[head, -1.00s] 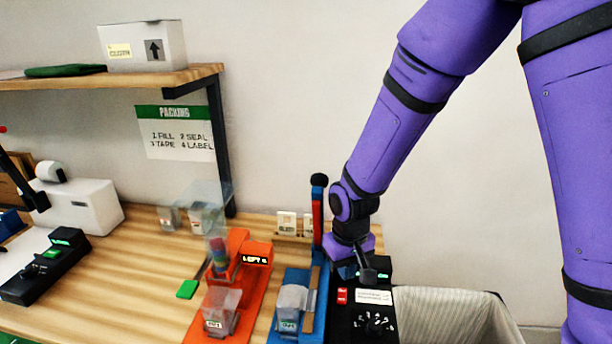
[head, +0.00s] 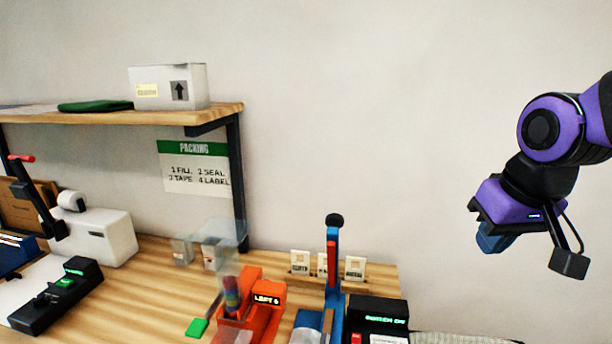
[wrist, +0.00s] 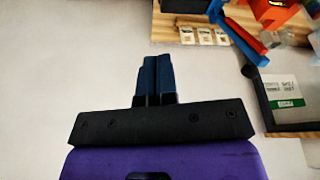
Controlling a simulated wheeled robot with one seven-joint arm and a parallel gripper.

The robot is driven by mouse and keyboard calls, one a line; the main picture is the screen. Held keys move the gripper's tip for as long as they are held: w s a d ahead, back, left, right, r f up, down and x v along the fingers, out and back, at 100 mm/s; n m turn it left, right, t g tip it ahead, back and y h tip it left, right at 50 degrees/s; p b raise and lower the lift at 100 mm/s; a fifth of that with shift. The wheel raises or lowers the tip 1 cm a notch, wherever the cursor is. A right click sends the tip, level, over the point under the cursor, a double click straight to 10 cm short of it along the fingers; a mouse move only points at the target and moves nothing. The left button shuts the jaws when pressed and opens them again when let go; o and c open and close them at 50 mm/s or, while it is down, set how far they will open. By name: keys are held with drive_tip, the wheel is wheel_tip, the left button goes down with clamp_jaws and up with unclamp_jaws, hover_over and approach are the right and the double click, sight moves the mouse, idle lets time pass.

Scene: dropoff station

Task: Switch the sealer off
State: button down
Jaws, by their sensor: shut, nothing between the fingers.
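A black box (head: 377,307) with a green lit display stands at the bench's right end, cut off by the lower edge of the head view. I cannot tell which switch serves the sealer. My gripper (head: 492,240) is shut and empty, in the air right of the bench.
An orange device (head: 258,298) with a counter display stands left of the blue one. A shelf (head: 120,117) with a white box (head: 168,87) hangs at the left. A black control unit (head: 58,297) and a white machine (head: 95,237) are farther left. The space around my gripper is clear.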

drive_tip(key=s+d+r+m+t, duration=0.1)
drive_tip(key=s+d+r, duration=0.2)
drive_tip(key=s, duration=0.5)
drive_tip(key=shift+s+d+r+h, duration=0.3)
drive_tip(key=shift+s+d+r, duration=0.1)
drive_tip(key=shift+r, duration=0.15)
drive_tip(key=shift+w, duration=0.15)
